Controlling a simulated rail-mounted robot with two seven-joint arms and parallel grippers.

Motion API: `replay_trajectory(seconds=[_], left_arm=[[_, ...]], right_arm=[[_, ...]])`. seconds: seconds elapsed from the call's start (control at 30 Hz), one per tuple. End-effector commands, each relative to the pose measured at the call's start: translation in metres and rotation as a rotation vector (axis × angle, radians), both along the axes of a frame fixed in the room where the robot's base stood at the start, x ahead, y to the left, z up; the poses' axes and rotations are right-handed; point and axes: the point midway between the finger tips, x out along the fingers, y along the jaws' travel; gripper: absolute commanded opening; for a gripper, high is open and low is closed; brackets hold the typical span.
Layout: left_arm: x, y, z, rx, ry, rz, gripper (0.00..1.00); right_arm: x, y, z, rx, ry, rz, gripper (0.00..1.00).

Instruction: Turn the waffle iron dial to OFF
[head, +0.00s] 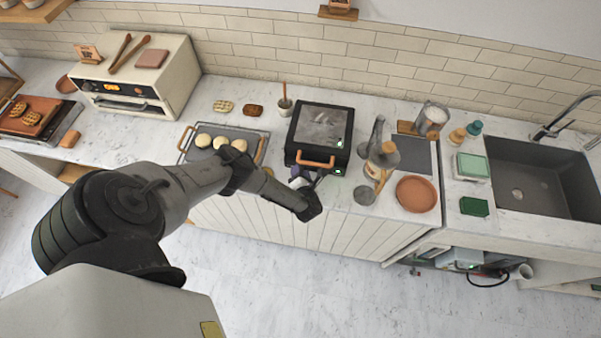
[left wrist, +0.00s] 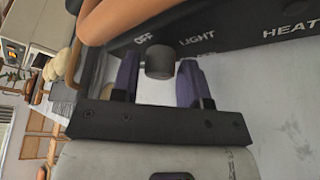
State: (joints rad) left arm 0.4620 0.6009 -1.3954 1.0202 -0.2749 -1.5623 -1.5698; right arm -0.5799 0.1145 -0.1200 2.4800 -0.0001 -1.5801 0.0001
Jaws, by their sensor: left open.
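The black waffle iron (head: 301,134) stands at the counter's front edge, with a wooden handle (head: 316,162) across its front. A green light shows on its front panel in the head view. In the left wrist view its dark round dial (left wrist: 159,62) sits below the words OFF and LIGHT, with HEAT further right. I cannot tell where the dial points. My left gripper (left wrist: 158,82) is open, one purple-grey finger on each side of the dial, with gaps visible. In the head view my left gripper (head: 302,181) is at the iron's front, and the dial is not discernible.
A metal tray (head: 262,146) with round pale items lies left of the iron. A bottle (head: 383,156), a small metal cup (head: 365,194) and a terracotta plate (head: 416,194) stand close on its right. The floor before the counter is clear.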

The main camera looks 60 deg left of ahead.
Motion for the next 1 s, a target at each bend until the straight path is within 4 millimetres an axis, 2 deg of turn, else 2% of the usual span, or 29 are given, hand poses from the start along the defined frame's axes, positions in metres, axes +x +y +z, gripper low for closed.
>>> replay_trajectory(seconds=[0.33, 0.7, 1.0], left_arm=[[0.0007, 0.0017, -0.0003, 0.0, 0.0, 0.0, 0.4], [0.0007, 0.0016, -0.0001, 0.0, 0.0, 0.0, 0.07], [0.0001, 0.002, 0.0024, -0.04, -0.048, 0.001, 0.07]], right_arm=[[-0.0002, -0.0025, -0.0003, -0.008, 0.001, 0.006, 0.56], [-0.0003, -0.0027, -0.0004, -0.01, 0.001, 0.006, 0.56], [-0.0003, -0.0009, 0.0067, -0.003, 0.001, 0.002, 0.56]])
